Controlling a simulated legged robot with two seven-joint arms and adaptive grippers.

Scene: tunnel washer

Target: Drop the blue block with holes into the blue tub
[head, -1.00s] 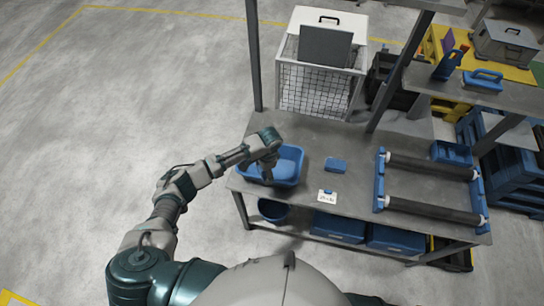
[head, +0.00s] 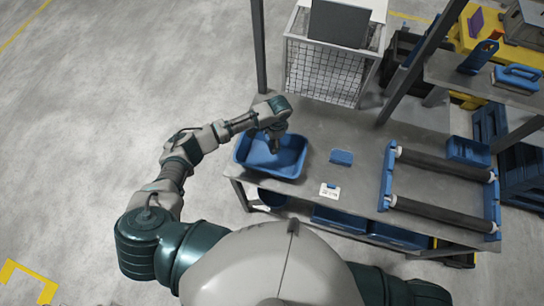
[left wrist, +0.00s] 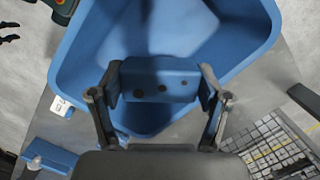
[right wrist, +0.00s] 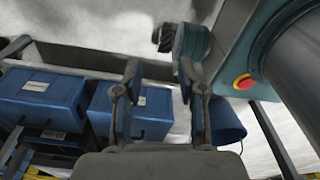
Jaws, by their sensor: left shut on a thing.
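The blue block with holes (left wrist: 160,84) sits between the fingers of my left gripper (left wrist: 158,88), which is shut on it. Dark round holes show in its near face. The blue tub (head: 291,166) stands on the left end of the grey table and fills much of the left wrist view (left wrist: 75,60). My left gripper (head: 275,145) is over the tub's inside; the block is hard to make out there in the head view. My right gripper (right wrist: 160,75) is open and empty, low in front of the table's lower shelf.
A blue sponge-like piece (head: 341,157) and a white card (head: 329,191) lie right of the tub. A roller frame (head: 388,175) stands farther right. A wire cage (head: 325,75) and a post (head: 259,50) are behind. Blue bins (right wrist: 40,95) and a bucket (right wrist: 225,122) are below.

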